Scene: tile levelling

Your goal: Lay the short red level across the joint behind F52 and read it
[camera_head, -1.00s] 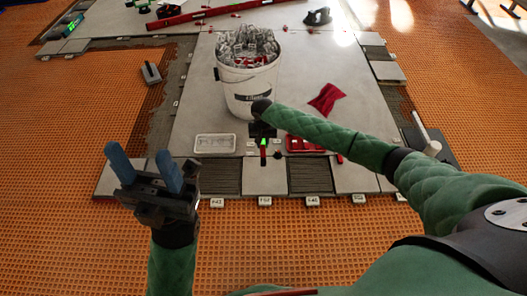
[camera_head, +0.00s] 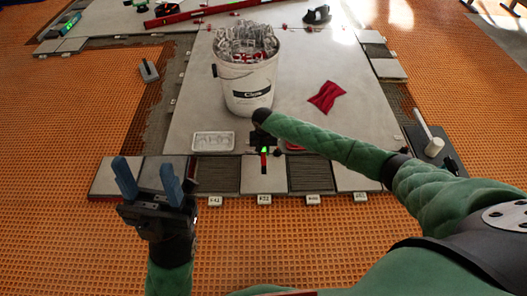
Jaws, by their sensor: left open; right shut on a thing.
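The tag F52 (camera_head: 264,199) sits at the front edge of a pale tile (camera_head: 264,178) in the near row. My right gripper (camera_head: 262,138) is shut on the short red level (camera_head: 264,163), which has a lit green part near the jaws. The level points toward me and overlaps the joint at the back of the F52 tile. I cannot tell whether it touches the tiles. My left gripper (camera_head: 148,186) is open and empty, its blue fingers pointing up, at the left end of the near row.
A white bucket (camera_head: 248,85) of clear clips stands behind the level. A white tray (camera_head: 213,141) lies left of it; a red tray (camera_head: 294,148) is mostly hidden by my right arm. A red cloth (camera_head: 327,97) and a mallet (camera_head: 431,135) lie to the right. Bare bays flank F52.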

